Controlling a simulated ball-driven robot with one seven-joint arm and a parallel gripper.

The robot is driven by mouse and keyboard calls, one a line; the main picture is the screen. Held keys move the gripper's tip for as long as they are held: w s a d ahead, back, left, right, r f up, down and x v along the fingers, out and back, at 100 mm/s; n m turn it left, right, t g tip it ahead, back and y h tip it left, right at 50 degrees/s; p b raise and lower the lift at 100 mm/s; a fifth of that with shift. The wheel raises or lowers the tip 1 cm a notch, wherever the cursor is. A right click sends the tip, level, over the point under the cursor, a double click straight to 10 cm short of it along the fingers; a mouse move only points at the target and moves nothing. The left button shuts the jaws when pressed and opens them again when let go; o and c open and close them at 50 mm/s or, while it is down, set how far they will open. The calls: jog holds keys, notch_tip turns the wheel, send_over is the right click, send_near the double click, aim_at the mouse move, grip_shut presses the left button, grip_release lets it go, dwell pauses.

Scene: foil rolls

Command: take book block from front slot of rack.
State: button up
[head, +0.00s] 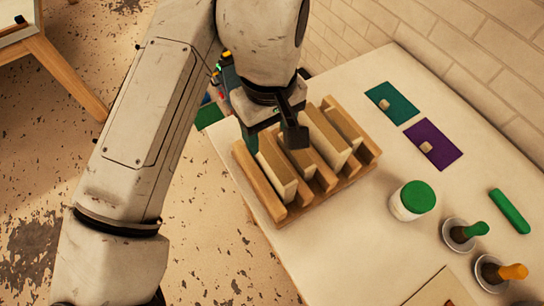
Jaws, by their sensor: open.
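A wooden rack (258,185) with upright dividers stands near the left edge of the white table. A cream book block (279,170) stands upright in the slot nearest the rack's lower-left end. A second, taller cream block (324,139) stands in a slot farther to the upper right. My gripper (274,138) is open above the lower-left half of the rack, pointing down. Its dark finger hangs over the slots between the two blocks. The other finger is partly hidden, and I cannot tell whether either touches the near block.
Teal (400,103) and purple (434,144) sheets lie behind.

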aim_at(270, 155)
jog(key=shift+f+p, duration=0.8)
jog(key=shift+f, duration=2.65)
jog(key=shift+c, duration=0.3)
grip_shut()
jog(key=shift+r, duration=0.1)
